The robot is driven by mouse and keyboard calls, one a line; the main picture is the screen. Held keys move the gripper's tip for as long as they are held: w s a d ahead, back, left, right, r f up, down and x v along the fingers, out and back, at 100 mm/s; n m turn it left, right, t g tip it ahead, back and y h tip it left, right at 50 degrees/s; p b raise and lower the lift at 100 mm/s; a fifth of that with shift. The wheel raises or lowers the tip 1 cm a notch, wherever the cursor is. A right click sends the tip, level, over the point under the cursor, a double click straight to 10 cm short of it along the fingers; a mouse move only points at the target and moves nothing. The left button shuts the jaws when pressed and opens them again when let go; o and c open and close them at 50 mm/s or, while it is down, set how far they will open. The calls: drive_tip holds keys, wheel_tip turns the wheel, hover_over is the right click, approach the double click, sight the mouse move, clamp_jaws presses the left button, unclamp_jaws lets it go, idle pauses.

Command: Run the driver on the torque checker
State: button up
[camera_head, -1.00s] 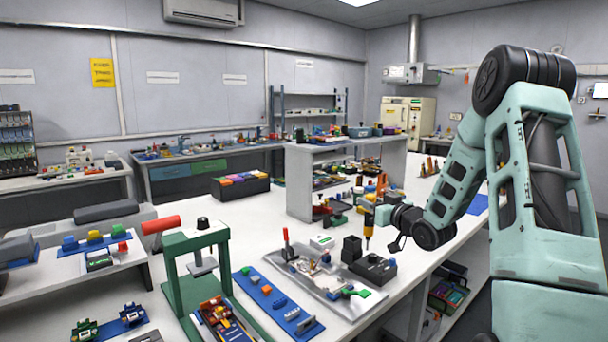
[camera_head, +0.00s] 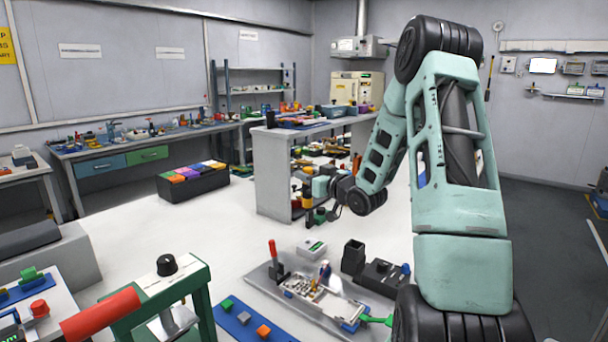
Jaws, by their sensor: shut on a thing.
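My gripper (camera_head: 318,200) is shut on a driver (camera_head: 307,194) with an orange-yellow and black body. The driver hangs roughly upright, tip down, over the white bench behind the metal fixture plate. A small white box with a green patch (camera_head: 312,248) stands on the bench just below and in front of the driver, apart from it. A black box with a blue knob (camera_head: 383,274) stands further right, beside an open black cube (camera_head: 353,257). I cannot tell for sure which of these is the torque checker. The fingertips are too small to make out clearly.
The metal fixture plate (camera_head: 262,277) carries a red-handled clamp (camera_head: 273,255) and parts. A green press (camera_head: 190,280) with a red lever stands front left. A shelf unit (camera_head: 268,160) rises behind the driver.

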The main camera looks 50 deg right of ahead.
sight(311, 199)
drive_tip(key=shift+s+f+b, duration=0.1)
drive_tip(key=shift+f+b, duration=2.65)
drive_tip(key=shift+f, duration=0.35)
drive_tip(key=shift+f+b, duration=0.55)
drive_tip(key=shift+b, duration=0.25)
idle(1.1)
drive_tip(key=shift+r+p, duration=2.5)
drive_tip(key=shift+r, duration=1.2)
drive_tip(key=shift+f, duration=0.1)
